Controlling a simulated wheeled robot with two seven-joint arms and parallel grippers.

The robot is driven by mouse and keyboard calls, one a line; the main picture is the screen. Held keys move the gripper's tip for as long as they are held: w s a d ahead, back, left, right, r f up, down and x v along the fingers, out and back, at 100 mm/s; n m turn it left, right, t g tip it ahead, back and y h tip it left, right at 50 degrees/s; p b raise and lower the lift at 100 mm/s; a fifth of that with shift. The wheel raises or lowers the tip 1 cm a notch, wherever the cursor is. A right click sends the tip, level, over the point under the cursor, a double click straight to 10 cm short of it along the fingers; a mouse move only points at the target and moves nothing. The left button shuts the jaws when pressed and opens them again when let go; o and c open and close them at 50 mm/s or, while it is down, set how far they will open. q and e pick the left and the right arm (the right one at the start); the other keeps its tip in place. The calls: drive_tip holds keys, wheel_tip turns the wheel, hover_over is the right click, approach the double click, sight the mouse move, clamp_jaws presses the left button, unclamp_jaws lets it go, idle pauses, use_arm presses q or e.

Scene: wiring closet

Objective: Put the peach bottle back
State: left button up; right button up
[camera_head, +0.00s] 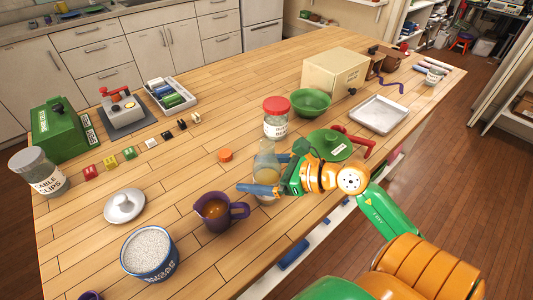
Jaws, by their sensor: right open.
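A clear glass bottle (266,160) with pale peach-tan contents low inside stands upright on the wooden table, near its front edge; it looks like the peach bottle. My right gripper (262,172) reaches in from the right, low over the table. Its blue fingers are spread, one in front of the bottle and one toward its far right side. I cannot tell whether they touch it. An orange cap (225,155) lies on the table left of the bottle. My left gripper is not in view.
A purple jug (217,213) of brown liquid stands left in front of the bottle.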

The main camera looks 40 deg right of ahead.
sight(279, 173)
drive_tip(key=b+v, duration=0.2)
drive_tip(key=v, duration=0.8)
drive_tip(key=shift+s+d, duration=0.25)
drive_tip(key=shift+d, duration=0.1)
drive_tip(key=shift+s+d+r, duration=0.15)
drive_tip(key=shift+s+r, duration=0.05)
drive_tip(key=shift+s, duration=0.15)
